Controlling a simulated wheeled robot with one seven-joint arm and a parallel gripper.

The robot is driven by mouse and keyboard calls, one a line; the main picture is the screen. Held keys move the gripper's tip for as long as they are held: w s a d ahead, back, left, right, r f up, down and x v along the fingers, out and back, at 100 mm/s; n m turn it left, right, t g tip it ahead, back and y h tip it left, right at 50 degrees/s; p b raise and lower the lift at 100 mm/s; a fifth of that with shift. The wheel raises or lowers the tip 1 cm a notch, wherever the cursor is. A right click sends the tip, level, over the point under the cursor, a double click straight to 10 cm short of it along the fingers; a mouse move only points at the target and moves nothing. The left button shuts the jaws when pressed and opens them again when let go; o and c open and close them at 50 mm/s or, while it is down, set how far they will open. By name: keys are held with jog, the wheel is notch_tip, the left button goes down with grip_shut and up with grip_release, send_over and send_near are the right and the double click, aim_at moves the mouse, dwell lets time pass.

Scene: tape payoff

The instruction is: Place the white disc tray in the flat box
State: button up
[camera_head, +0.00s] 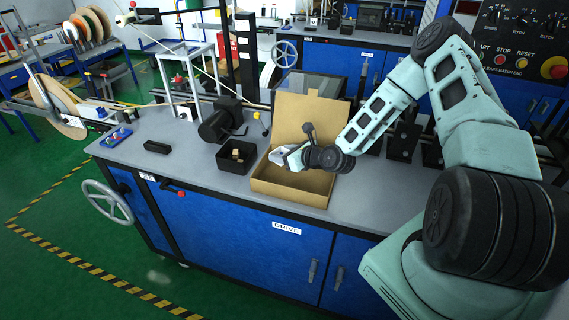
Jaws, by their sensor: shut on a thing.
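The flat box (290,195) is brown cardboard and stands on the grey bench top with its lid raised at the back. My gripper (288,157) reaches in from the right and is over the left part of the box. It is shut on a small whitish thing, which looks like the white disc tray (279,156). The tray seems tilted, near the box's left edge. I cannot tell whether it touches the box. The gripper and wrist hide part of the tray and the box's inside.
A small black bin (234,160) with light brown blocks stands just left of the box. A black motor-like part (220,122) sits behind the bin. A black bar (157,147) lies farther left. The bench front at left is mostly clear.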

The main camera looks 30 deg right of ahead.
aim_at(283, 171)
jog(key=shift+f+p, duration=0.45)
jog(key=shift+f, duration=1.8)
jog(key=shift+f, duration=0.2)
jog(key=o, duration=0.7)
jog(key=shift+r, duration=0.1)
jog(key=shift+r, duration=0.15)
jog(key=shift+s+d, duration=0.1)
jog(key=shift+s, duration=0.2)
jog(key=b+v, duration=0.3)
jog(key=v, duration=0.8)
jog(key=shift+s+r+b, duration=0.1)
jog(key=shift+s+b, duration=0.05)
jog(key=shift+b, duration=0.15)
